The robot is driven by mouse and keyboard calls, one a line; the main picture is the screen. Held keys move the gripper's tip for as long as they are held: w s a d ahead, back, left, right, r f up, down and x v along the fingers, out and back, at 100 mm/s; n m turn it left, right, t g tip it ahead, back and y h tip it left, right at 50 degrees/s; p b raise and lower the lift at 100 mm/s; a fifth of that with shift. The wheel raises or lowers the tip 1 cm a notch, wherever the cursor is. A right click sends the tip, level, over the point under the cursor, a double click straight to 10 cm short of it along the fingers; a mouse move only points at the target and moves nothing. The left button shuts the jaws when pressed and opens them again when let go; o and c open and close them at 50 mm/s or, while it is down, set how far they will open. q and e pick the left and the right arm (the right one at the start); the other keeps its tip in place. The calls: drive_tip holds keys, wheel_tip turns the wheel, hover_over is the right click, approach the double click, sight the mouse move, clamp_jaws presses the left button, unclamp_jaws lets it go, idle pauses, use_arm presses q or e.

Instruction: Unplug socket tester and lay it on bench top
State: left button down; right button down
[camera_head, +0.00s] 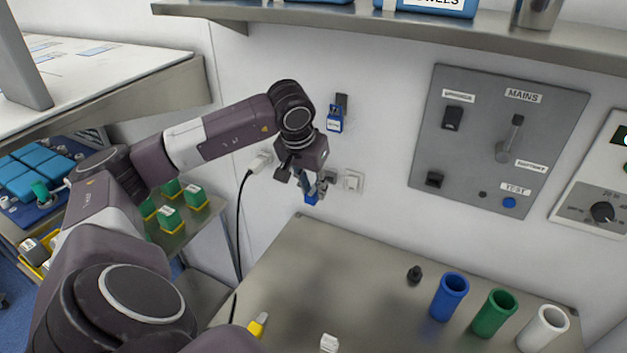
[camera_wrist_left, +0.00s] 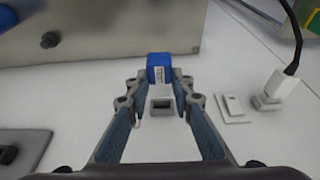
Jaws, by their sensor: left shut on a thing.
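The socket tester, a small blue block with a white label, is between the tips of my left gripper (camera_head: 311,188). It shows in the wrist view as a blue block (camera_wrist_left: 159,68) and in the head view as a blue patch (camera_head: 311,199), partly hidden by the fingers. My left gripper is shut on it, close to the wall above the bench top (camera_head: 310,260). A small grey box with a dark opening (camera_wrist_left: 161,104) shows between the fingers in the wrist view. I cannot tell whether the tester touches the wall. My right gripper is out of view.
A white plug (camera_head: 259,162) with a black cable is left of the gripper. A white wall plate (camera_head: 353,182) is right of it. Blue (camera_head: 449,297), green (camera_head: 494,313) and white (camera_head: 543,331) cups and a black knob (camera_head: 414,275) stand on the bench. Its left middle is clear.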

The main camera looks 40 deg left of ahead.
use_arm(q)
drive_tip(key=shift+w+p+v, duration=0.2)
drive_tip(key=shift+p+v, duration=1.85)
drive_tip(key=shift+v, duration=1.5)
drive_tip(key=shift+r, duration=0.1)
